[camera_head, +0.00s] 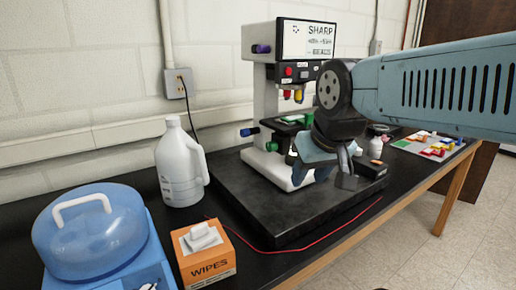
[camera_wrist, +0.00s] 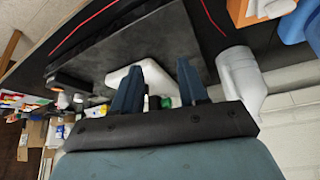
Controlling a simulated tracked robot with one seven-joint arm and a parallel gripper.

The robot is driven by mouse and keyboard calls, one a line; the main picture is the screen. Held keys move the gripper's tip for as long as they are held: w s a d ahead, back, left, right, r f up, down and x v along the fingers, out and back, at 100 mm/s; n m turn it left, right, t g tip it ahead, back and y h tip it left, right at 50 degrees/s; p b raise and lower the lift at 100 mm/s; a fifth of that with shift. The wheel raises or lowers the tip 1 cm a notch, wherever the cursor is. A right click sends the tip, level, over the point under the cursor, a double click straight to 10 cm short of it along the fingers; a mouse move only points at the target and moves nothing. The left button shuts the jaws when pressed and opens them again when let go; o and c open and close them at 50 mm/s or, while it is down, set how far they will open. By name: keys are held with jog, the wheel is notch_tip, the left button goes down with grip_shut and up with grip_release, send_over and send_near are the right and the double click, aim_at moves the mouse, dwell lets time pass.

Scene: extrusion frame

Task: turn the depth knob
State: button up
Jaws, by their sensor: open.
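A white machine (camera_head: 259,92) with a sign reading SHARP stands on a thick black slab. It has a dark blue knob (camera_head: 261,49) high on its left side, a blue knob (camera_head: 250,131) lower down and a green knob (camera_head: 271,146) below that. I cannot tell which one is the depth knob. My gripper (camera_head: 322,178) is in front of the machine's lower part, hiding some of it. In the wrist view, its two blue fingers (camera_wrist: 160,72) are apart with nothing between them. The machine's white foot (camera_wrist: 152,78) shows behind them, and no contact is visible.
The black slab (camera_head: 290,222) covers the middle of the bench. A white jug (camera_head: 181,170), an orange wipes box (camera_head: 205,258) and a blue domed device (camera_head: 90,235) stand to the left. A red cord (camera_head: 300,249) runs along the front. Small coloured items lie on a board at right.

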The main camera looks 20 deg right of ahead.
jog(key=o, duration=0.3)
jog(key=shift+w+f, duration=0.1)
jog(key=shift+o, duration=0.2)
jog(key=shift+w+d+f+n+g, duration=0.1)
jog(key=shift+w+f+n+g, duration=0.1)
jog(key=shift+n+g, duration=0.2)
jog(key=n+h, duration=1.7)
jog(key=n, duration=0.2)
send_near(268, 148)
jog(key=shift+t, duration=0.4)
jog(key=x, duration=0.9)
jog(key=shift+s+d+f, duration=0.1)
jog(key=shift+s+d, duration=0.05)
jog(key=shift+d, duration=0.15)
jog(key=shift+c, duration=0.2)
jog(key=shift+m, duration=0.3)
jog(key=c, duration=1)
